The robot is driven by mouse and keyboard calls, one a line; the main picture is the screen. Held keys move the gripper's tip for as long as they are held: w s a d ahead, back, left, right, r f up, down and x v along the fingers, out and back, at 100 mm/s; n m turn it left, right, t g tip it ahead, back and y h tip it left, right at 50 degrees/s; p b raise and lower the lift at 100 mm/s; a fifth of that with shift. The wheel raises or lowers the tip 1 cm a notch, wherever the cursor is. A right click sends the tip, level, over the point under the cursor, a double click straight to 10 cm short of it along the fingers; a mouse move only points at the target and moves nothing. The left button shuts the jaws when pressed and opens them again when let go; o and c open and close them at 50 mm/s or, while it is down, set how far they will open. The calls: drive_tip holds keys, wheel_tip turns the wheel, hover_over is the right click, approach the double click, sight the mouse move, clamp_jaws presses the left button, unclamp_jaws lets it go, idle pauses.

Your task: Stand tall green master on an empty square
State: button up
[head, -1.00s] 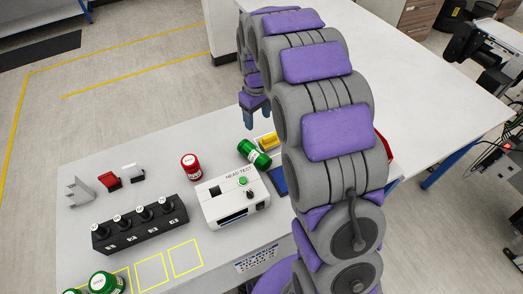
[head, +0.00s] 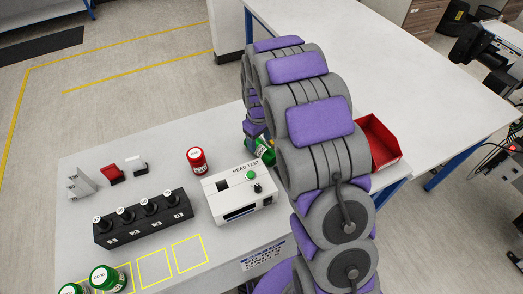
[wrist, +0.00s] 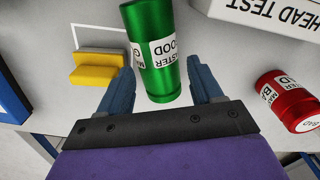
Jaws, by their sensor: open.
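The tall green master (head: 265,150) lies on its side on the table behind the head test box, partly hidden by my arm. In the wrist view the green master (wrist: 152,45) has a white label and its near end lies between my fingers. My gripper (wrist: 160,72) is open, with one blue finger on each side of the can and not closed on it. Two empty yellow squares (head: 136,270) (head: 174,262) are on the table's front part. Green jars (head: 105,279) stand at the square to their left.
The head test box (head: 237,208) stands between the squares and the master. A red jar (head: 197,160) stands upright near it. A black rack (head: 142,230) holds several plugs. A yellow block (wrist: 97,67) lies beside the master. A red bin (head: 378,143) is at right.

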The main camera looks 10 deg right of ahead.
sight(263, 145)
drive_tip(key=f, duration=0.1)
drive_tip(key=f+b, duration=0.1)
drive_tip(key=f, duration=0.1)
drive_tip(key=shift+s+a, duration=0.15)
drive_tip(key=shift+a, duration=0.25)
drive_tip(key=shift+d+f, duration=0.3)
drive_tip(key=shift+d, duration=0.2)
drive_tip(key=shift+d+f, duration=0.3)
drive_tip(key=shift+d, duration=0.45)
drive_tip(key=shift+c, duration=0.6)
drive_tip(key=shift+a, duration=1)
drive_tip(key=c, duration=0.6)
drive_tip(key=shift+d, duration=0.2)
drive_tip(key=c, duration=0.3)
drive_tip(key=shift+d, duration=0.5)
drive_tip(key=shift+c, duration=0.8)
drive_tip(key=shift+d+r, duration=0.1)
drive_tip(key=shift+r, duration=0.05)
